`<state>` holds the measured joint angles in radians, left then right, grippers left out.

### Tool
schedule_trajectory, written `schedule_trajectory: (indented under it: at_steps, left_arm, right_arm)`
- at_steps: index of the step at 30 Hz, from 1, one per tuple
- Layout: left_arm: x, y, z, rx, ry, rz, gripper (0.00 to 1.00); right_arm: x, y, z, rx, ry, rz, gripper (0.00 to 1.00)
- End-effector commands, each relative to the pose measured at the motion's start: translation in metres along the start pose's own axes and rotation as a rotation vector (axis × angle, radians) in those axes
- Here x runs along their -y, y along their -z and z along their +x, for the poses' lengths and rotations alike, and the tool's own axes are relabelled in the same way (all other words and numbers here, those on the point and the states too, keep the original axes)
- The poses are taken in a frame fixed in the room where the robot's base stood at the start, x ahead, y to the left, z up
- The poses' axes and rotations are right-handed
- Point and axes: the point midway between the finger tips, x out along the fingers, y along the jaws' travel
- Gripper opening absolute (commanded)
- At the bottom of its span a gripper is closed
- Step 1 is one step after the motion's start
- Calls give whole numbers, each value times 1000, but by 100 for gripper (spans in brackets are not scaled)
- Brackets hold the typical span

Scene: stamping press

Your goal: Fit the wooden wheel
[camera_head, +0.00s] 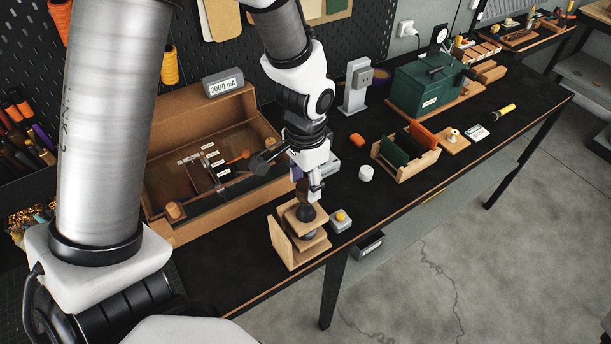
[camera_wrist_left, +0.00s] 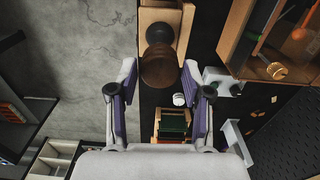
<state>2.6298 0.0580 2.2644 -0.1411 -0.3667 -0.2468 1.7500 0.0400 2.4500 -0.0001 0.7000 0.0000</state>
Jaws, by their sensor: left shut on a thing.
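My left gripper (camera_head: 312,190) is over the small wooden press (camera_head: 284,244) at the front edge of the bench. It is shut on a dark brown round wooden wheel (camera_wrist_left: 158,66), which sits between the fingertips in the left wrist view. The wheel also shows in the head view (camera_head: 303,187), partly hidden by the gripper. Just below the wheel is the press's black ball knob (camera_head: 306,212), also seen beyond the wheel in the left wrist view (camera_wrist_left: 160,33). I cannot tell whether wheel and knob touch. My right gripper is not in view.
A box with a yellow button (camera_head: 341,217) stands right of the press. A large open wooden case (camera_head: 165,150) lies behind left. A white round piece (camera_head: 366,173), a wooden rack with green panels (camera_head: 420,166) and a green machine (camera_head: 425,90) stand further right. Bench front edge is close.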

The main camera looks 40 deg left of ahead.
Motion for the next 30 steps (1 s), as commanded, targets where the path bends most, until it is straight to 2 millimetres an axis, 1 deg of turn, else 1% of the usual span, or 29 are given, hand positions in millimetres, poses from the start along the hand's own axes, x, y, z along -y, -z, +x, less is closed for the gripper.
schedule_trajectory:
  at_steps: [18,23,24,25,26,30]
  left_arm:
    - [0,0,20,1,0,0,14]
    - [0,0,21,0,0,0,14]
    - [0,0,21,0,0,0,63]
    - [0,0,21,0,0,0,74]
    - [0,0,21,0,0,0,78]
    - [0,0,21,0,0,0,78]
  right_arm:
    - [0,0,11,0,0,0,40]
    - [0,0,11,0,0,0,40]
    - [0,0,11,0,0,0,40]
    - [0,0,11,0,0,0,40]
    - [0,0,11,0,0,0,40]
    - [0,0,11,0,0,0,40]
